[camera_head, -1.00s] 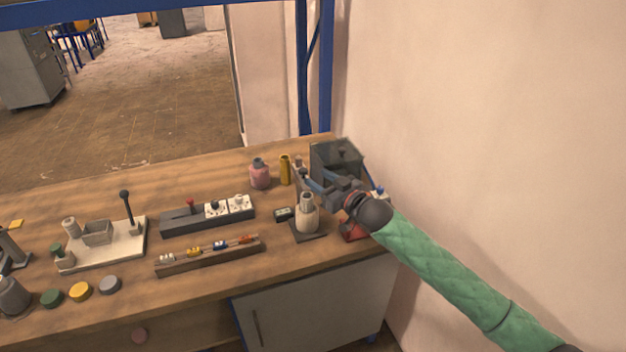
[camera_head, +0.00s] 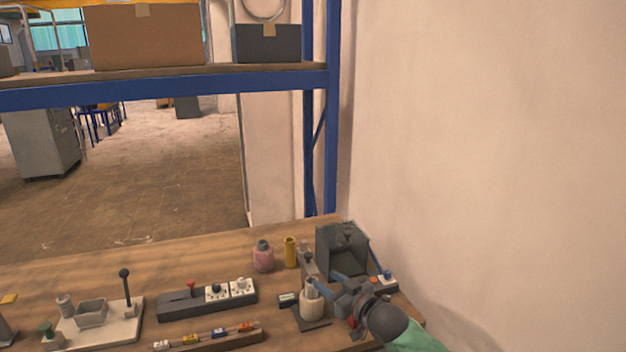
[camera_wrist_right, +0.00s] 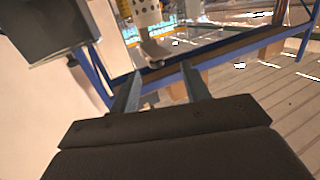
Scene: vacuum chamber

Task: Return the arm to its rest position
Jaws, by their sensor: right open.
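My right gripper (camera_head: 325,282) is at the right end of the wooden workbench, its arm in a green sleeve coming in from the bottom right. Its two fingers point left, by a pale cylindrical device (camera_head: 312,303) on a dark base and in front of a dark box-like unit (camera_head: 342,250). In the right wrist view the gripper (camera_wrist_right: 160,82) shows two separated fingers with nothing between them. A pale perforated cylinder (camera_wrist_right: 146,12) shows beyond the fingertips. My left gripper is not in view.
On the workbench (camera_head: 200,258) stand a pink jar (camera_head: 263,257), a yellow cylinder (camera_head: 290,252), a switch strip (camera_head: 207,297), a rack of small coloured parts (camera_head: 207,340) and a lever fixture (camera_head: 95,318). A blue shelf frame (camera_head: 160,92) rises behind. A plain wall (camera_head: 490,150) closes the right side.

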